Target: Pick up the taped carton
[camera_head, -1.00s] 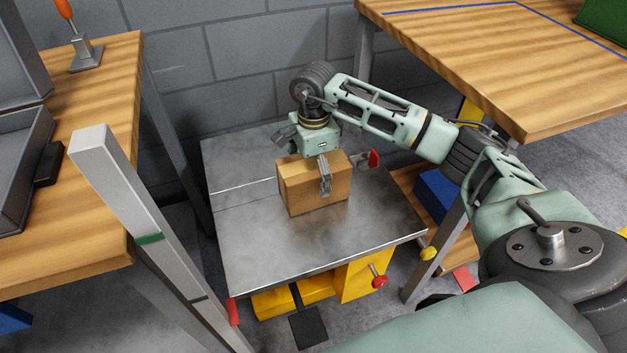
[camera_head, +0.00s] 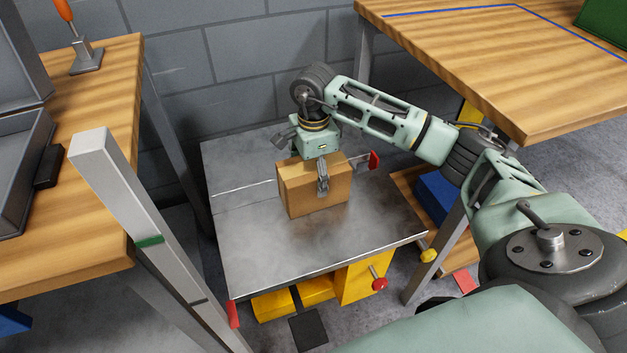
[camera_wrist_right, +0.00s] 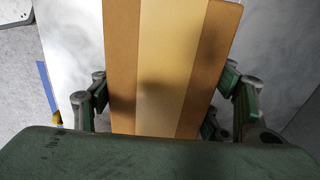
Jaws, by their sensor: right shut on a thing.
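The taped carton (camera_head: 298,195) is a brown cardboard box on the grey metal platform (camera_head: 255,245) in the head view. In the right wrist view the carton's top (camera_wrist_right: 120,60) fills the middle, with a pale tape strip (camera_wrist_right: 165,70) along it. My right gripper (camera_head: 323,178) reaches down over the carton from above, with one finger against its near face. In the right wrist view the fingers (camera_wrist_right: 165,105) stand on both sides of the carton. The gripper is shut on it. Whether the carton's underside touches the platform is hard to tell. My left gripper is not in view.
A wooden bench (camera_head: 105,110) stands at the left and another wooden table (camera_head: 500,60) at the upper right, above my right arm. A grey post (camera_head: 140,225) rises at the left front. A block wall (camera_head: 260,60) is close behind the platform. The platform's front is bare.

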